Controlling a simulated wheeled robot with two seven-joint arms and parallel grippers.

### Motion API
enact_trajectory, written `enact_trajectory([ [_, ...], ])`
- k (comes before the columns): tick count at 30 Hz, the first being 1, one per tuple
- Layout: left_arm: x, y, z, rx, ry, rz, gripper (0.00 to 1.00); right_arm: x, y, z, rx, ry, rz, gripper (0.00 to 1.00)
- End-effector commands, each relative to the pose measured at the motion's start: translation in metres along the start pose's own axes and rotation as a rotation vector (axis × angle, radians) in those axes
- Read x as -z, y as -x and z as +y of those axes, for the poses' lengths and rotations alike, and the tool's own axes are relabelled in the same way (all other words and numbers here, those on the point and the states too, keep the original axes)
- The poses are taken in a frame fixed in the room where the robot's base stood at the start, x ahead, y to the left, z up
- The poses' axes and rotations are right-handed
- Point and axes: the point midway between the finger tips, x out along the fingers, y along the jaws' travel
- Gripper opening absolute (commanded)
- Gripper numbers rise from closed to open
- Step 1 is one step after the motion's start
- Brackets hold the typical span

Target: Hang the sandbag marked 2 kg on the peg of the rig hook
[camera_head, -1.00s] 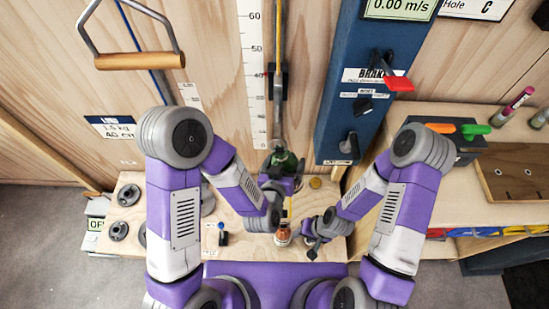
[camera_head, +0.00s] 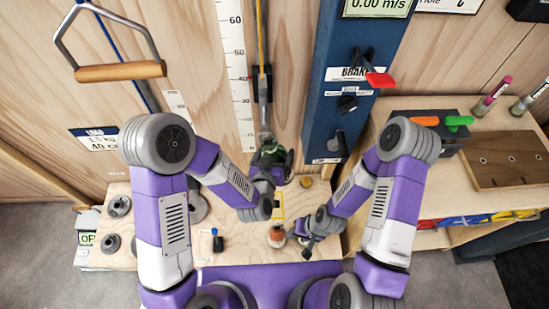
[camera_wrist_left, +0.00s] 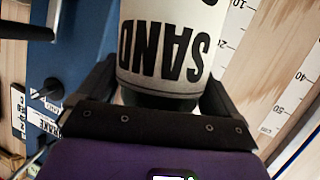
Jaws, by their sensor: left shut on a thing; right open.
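The sandbag (camera_wrist_left: 165,45) is off-white with black letters SAND, upside down in the left wrist view. Its weight mark is cut off at the top edge. My left gripper (camera_wrist_left: 150,95) is shut on it, one jaw at each side. In the head view my left gripper (camera_head: 270,160) is in front of the wall, by a green item at the lower end of the rig hook (camera_head: 263,110), a grey piece below a yellow strap. The peg and any contact with it are hidden. My right gripper (camera_head: 307,248) is open, low over the bench.
A small orange-brown bottle (camera_head: 277,236) stands just left of my right gripper. A blue post (camera_head: 345,70) with a red brake lever (camera_head: 380,79) rises right of the hook. A wooden-handled bar (camera_head: 120,71) hangs at upper left. Dark discs (camera_head: 118,206) lie at the bench's left.

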Motion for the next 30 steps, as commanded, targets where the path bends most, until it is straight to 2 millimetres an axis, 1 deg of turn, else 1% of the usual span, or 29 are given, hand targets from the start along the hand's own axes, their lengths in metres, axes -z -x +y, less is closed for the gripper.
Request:
enact_trajectory([
  [1,0.007,-0.003,0.001,-0.003,0.002,0.016,0.09,0.000,0.002,-0.001,0.000,0.000,0.000,0.43],
  [30,0.021,-0.043,-0.009,-0.003,0.001,0.018,0.09,-0.001,0.013,-0.005,0.000,0.000,0.000,0.43],
])
